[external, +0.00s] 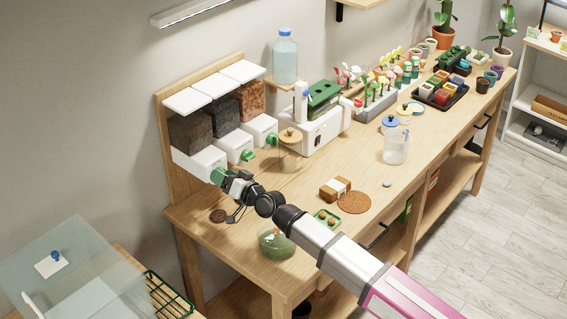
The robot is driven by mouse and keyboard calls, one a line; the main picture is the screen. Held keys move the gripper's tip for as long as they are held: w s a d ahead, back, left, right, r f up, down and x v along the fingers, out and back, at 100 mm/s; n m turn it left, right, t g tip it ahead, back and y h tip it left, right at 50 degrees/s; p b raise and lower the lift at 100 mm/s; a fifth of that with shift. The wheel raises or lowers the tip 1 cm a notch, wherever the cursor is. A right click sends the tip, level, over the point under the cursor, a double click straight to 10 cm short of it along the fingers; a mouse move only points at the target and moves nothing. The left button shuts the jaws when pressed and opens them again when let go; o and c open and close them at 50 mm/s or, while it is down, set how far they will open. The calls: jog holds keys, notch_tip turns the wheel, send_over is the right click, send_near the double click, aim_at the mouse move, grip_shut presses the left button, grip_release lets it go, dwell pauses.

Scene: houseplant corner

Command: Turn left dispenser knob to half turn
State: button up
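The dispenser stands at the back left of the bench, with three white-lidded bins side by side. The left bin holds dark material above a white outlet box (196,163). The left knob (217,174) is green and sits at the front of that box. My gripper (225,181) is at the left knob and partly covers it. Whether its fingers are closed on the knob is too small to tell, and so is the knob's exact angle. The middle knob (247,155) and right knob (271,139) are green and clear of my gripper.
A dark round patch (218,216) lies on the bench below my gripper. A glass bowl with green contents (275,243) stands under my arm. A jar with a wooden lid (290,150) stands right of the dispenser.

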jog(key=shift+d, duration=0.1)
jog(key=v, duration=1)
jog(key=shift+s+d, duration=0.25)
